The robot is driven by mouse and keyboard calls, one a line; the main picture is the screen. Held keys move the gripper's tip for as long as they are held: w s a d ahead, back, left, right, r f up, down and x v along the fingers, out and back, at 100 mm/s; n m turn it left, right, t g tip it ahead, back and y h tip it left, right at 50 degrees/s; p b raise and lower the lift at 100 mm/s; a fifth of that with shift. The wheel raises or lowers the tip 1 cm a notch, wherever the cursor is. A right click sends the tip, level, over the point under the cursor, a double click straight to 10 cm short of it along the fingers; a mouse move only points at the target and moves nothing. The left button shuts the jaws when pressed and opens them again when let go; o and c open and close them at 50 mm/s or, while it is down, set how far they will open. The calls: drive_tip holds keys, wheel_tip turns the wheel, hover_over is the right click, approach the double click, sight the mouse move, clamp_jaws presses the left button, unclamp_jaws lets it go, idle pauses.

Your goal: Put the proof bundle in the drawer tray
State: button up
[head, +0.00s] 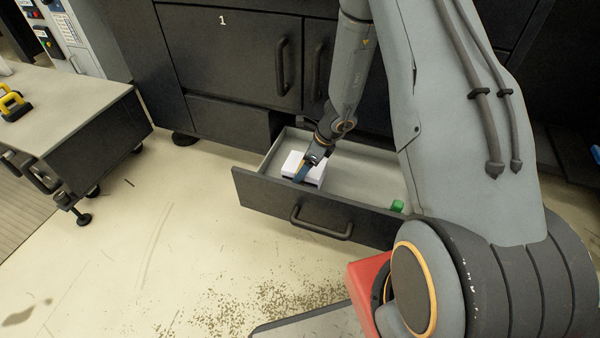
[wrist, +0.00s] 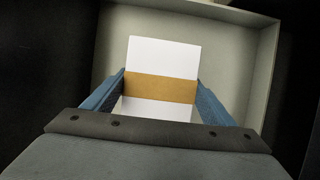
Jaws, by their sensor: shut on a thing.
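The proof bundle (head: 303,167) is a white stack of paper inside the open drawer, toward its left end. In the wrist view the bundle (wrist: 162,56) shows a brown band around its middle. My gripper (head: 302,172) reaches down into the drawer and is shut on the bundle. Its blue fingers (wrist: 160,90) press on the two sides at the band. The drawer tray (head: 365,181) is light grey inside with a dark front. The bundle is within its walls; I cannot tell whether it touches the floor of the tray.
A small green object (head: 397,206) lies in the right part of the drawer. The drawer's dark handle (head: 321,226) sticks out in front. A dark cabinet (head: 230,55) stands behind. A wheeled table (head: 70,115) with a yellow object (head: 13,104) stands at the left. Debris is scattered on the floor.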

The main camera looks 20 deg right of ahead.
drive_tip(key=shift+w+a, duration=0.4)
drive_tip(key=shift+a, duration=0.05)
drive_tip(key=shift+w+a+f+b, duration=0.15)
drive_tip(key=shift+f+b, duration=0.95)
drive_tip(key=shift+f, duration=0.6)
drive_tip(key=shift+f, duration=0.15)
drive_tip(key=o, duration=1.6)
drive_tip(key=shift+c, duration=0.2)
